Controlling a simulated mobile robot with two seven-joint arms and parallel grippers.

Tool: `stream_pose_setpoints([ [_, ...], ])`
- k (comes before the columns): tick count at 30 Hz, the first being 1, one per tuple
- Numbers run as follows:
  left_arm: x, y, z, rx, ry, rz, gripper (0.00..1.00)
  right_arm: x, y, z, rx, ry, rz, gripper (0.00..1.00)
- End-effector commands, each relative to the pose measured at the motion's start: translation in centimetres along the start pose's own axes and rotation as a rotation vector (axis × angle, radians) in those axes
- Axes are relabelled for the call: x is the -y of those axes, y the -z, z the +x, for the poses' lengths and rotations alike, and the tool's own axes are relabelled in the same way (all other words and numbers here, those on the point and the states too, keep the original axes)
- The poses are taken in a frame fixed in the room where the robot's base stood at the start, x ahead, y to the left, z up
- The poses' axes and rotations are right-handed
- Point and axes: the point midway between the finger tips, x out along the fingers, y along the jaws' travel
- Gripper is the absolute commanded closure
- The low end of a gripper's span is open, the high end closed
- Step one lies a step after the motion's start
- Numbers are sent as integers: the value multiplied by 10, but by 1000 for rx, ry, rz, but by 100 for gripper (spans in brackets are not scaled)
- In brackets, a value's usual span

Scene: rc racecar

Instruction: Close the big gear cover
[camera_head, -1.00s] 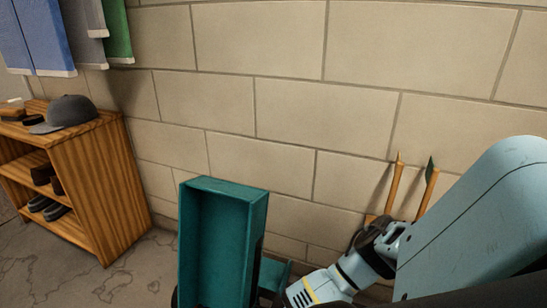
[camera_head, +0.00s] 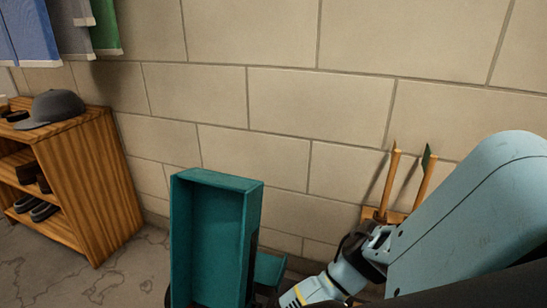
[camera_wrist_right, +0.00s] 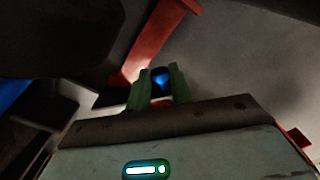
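A teal, open-fronted box-like part (camera_head: 215,240) stands upright at the bottom centre of the head view, its hollow side facing me. It may be the raised big gear cover, but I cannot confirm that. A smaller teal piece (camera_head: 270,270) sits low at its right. My right arm comes in from the right, and its gripper is below the head view. In the right wrist view my right gripper (camera_wrist_right: 161,72) shows two green fingers apart, with a dark, blue-glowing spot visible in the gap. Contact with anything is not clear. My left gripper is out of view.
A wooden shelf (camera_head: 95,190) with a grey cap (camera_head: 52,108) and shoes stands at the left. A block wall closes the back. Wooden-handled tools (camera_head: 392,180) lean there. In the wrist view a red bar (camera_wrist_right: 160,40) crosses close beyond the fingers.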

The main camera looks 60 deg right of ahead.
Motion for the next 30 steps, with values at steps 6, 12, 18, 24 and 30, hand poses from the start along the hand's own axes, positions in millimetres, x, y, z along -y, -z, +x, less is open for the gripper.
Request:
stream_pose_setpoints([
  [6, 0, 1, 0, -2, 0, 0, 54, 0, 0, 0, 0, 0, 0, 100],
  [12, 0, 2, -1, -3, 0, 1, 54, 0, 0, 0, 0, 1, 7, 100],
  [18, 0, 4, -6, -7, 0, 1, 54, 3, 7, -1, -1, 2, 63, 100],
  [24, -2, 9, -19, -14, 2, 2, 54, 5, 20, -2, 0, 3, 193, 100],
  [30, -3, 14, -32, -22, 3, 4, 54, 5, 35, -2, 1, 4, 370, 100],
])
